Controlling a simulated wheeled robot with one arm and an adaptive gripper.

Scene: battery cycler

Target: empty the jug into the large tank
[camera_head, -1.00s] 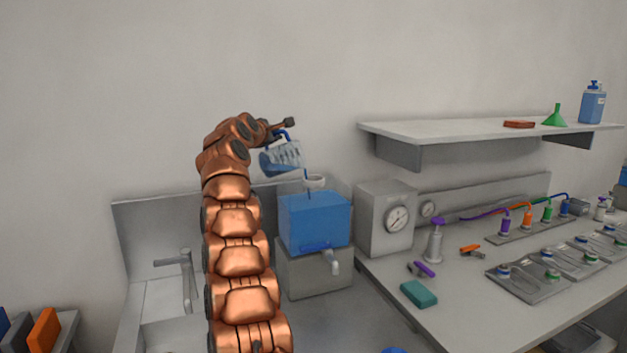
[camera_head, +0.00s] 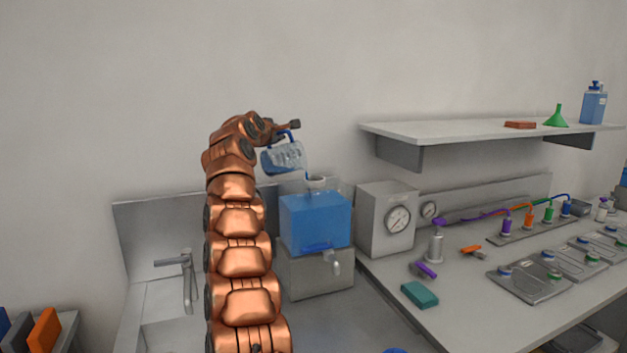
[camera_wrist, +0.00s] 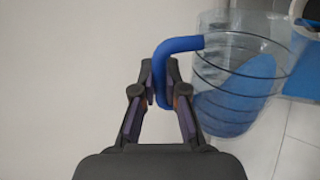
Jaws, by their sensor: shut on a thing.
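The clear jug (camera_head: 284,157) with a blue handle hangs tilted above the large tank (camera_head: 316,222), its mouth toward the tank's round white opening (camera_head: 316,183). Blue liquid lies in the jug, and a thin blue stream shows between its lip and the opening. In the wrist view my gripper (camera_wrist: 166,88) is shut on the jug's blue handle (camera_wrist: 181,45); the jug body (camera_wrist: 240,75) is to the right, with blue liquid along its lower side. The tank is a blue box on a grey stand, with a tap at its front. My fingers are hard to make out in the head view.
A sink with a tap (camera_head: 188,280) is left of the tank. A grey gauge box (camera_head: 386,220) stands close on its right. A wall shelf (camera_head: 470,130) juts out at upper right. The bench holds a teal block (camera_head: 419,295) and several small fittings.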

